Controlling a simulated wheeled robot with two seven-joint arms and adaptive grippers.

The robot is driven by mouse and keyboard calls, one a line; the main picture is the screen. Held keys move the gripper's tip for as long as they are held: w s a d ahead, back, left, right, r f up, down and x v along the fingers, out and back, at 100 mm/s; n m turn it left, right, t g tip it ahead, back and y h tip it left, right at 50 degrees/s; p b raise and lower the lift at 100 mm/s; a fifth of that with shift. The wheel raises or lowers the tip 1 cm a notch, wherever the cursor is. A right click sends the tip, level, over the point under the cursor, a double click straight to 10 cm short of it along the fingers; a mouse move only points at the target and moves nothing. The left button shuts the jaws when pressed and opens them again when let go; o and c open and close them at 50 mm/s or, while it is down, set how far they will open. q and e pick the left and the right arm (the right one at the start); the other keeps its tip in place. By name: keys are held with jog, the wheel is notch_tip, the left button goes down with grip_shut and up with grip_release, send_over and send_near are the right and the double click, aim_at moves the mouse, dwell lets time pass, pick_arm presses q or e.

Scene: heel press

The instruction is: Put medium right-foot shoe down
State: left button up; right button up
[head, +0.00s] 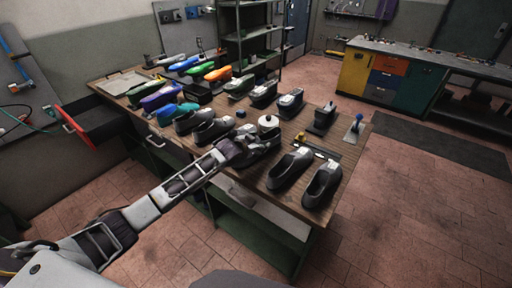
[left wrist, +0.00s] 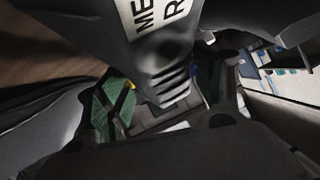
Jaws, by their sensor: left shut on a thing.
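My left gripper (head: 238,151) is over the workbench and shut on a dark grey shoe (head: 266,143). In the left wrist view the held shoe (left wrist: 170,75) fills the upper middle. It bears a white label on which "ME" and "R" can be read, partly cut off. Green finger pads (left wrist: 112,102) show below it. The shoe is at or just above the bench top (head: 345,152); I cannot tell whether it touches. My right gripper is not in view.
Two dark shoes (head: 289,170) stand to the right of the held shoe, and two more (head: 212,131) to its left. A white round container (head: 268,122) is just behind it. Colourful lasts (head: 162,97) stand farther back. A red-fronted drawer (head: 78,128) is open at left.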

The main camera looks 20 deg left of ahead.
pick_arm(q)
jog(key=shift+r, duration=0.2)
jog(key=shift+r, duration=0.55)
jog(key=c, duration=0.5)
jog(key=shift+r+b, duration=0.45)
jog(key=shift+r, duration=3.85)
jog(key=shift+s+f, duration=0.1)
